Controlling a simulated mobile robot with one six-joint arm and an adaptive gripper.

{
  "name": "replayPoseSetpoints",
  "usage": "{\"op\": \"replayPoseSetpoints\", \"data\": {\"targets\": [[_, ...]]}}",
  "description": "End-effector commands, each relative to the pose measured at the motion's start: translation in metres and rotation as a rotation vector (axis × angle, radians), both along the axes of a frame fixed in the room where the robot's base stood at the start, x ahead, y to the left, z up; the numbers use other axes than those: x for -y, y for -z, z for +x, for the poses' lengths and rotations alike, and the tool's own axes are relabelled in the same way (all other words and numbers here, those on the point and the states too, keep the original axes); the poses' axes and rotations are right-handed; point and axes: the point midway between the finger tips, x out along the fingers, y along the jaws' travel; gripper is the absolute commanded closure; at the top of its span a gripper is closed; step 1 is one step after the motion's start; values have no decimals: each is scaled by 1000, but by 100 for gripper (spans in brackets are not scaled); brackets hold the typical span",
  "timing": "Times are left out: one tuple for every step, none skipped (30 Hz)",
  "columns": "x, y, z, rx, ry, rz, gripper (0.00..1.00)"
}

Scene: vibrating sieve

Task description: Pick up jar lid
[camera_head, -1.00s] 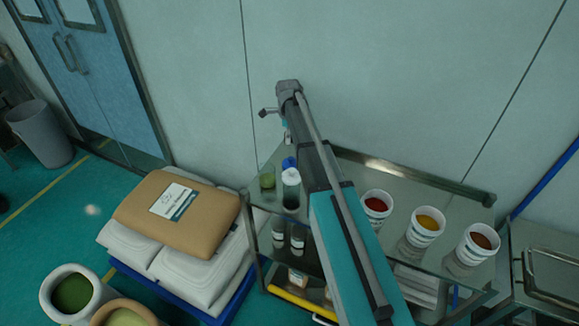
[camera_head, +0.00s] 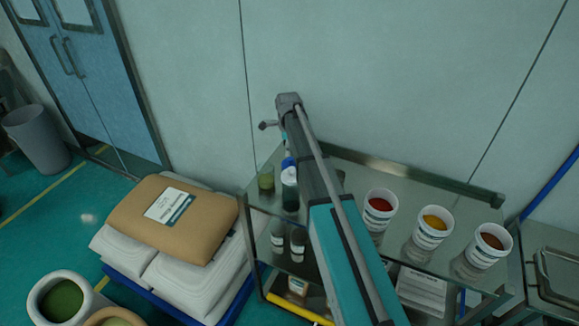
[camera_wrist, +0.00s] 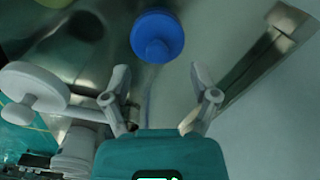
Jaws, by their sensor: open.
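A blue round lid with a raised knob (camera_wrist: 157,36) shows at the top centre of the wrist view. It lies ahead of my open gripper (camera_wrist: 163,82), beyond the fingertips and apart from them, with nothing between the fingers. In the head view, blue (camera_head: 289,162) shows just below the end of my arm, behind a white-topped jar (camera_head: 290,177) on the glass shelf. I cannot tell whether the blue lid sits on a jar. My gripper's fingers are not clear in the head view.
A white knobbed disc (camera_wrist: 33,88) is close to the left finger. A green jar (camera_head: 266,180) stands left on the shelf. Cups of red (camera_head: 379,210), yellow (camera_head: 431,230) and brown (camera_head: 484,250) powder stand right. A metal rail (camera_head: 420,182) runs along the wall.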

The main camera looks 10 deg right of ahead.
Motion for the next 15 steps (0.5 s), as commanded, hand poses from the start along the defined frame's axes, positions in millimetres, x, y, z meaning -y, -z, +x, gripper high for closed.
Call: {"op": "replayPoseSetpoints", "data": {"targets": [[0,0,0,0,0,0,23],[0,0,0,0,0,0,23],[0,0,0,0,0,0,23],[0,0,0,0,0,0,23],[0,0,0,0,0,0,23],[0,0,0,0,0,0,23],[-1,0,0,0,-1,0,23],[-1,0,0,0,-1,0,23],[-1,0,0,0,-1,0,23],[-1,0,0,0,-1,0,23],[0,1,0,0,-1,0,23],[0,2,0,0,-1,0,23],[0,3,0,0,-1,0,23],[0,4,-1,0,-1,0,23],[0,6,-1,0,-1,0,23]]}}
